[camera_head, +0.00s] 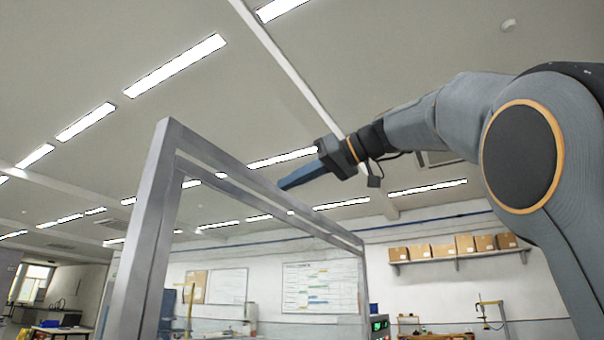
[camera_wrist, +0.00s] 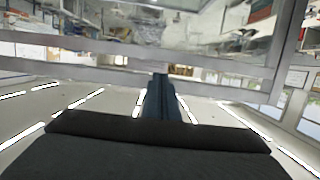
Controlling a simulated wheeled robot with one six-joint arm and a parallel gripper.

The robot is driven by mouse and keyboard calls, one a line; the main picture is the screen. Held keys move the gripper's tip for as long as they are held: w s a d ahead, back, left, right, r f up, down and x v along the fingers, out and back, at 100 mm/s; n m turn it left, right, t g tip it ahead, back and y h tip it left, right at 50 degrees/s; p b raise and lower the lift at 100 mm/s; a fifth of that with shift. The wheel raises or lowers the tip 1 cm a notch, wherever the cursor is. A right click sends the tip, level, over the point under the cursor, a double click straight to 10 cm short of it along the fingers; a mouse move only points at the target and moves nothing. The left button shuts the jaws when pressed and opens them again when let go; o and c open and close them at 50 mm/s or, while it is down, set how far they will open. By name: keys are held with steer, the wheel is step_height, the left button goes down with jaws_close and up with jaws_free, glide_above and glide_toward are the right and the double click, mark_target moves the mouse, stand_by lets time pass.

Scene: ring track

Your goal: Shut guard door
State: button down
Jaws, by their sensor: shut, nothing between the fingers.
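A grey metal guard frame (camera_head: 145,240) with a post and a top beam stands at left to centre in the head view. The guard door seems part of it, with a clear panel; I cannot tell how far open it is. In the wrist view, the grey bars (camera_wrist: 70,43) cross the picture beyond the fingers. My gripper (camera_head: 284,184) is shut and empty, its blue fingers pointing down-left at the top beam. It also shows in the wrist view (camera_wrist: 160,80), fingertips close to a bar. I cannot tell whether they touch. No handle is clearly visible.
A shelf with several cardboard boxes (camera_head: 465,245) is on the back wall at right. Whiteboards (camera_head: 318,288) hang behind the frame. Benches stand far off at left and right.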

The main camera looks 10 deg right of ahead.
steer(key=shift+p+x, duration=0.65)
steer(key=shift+x, duration=1.85)
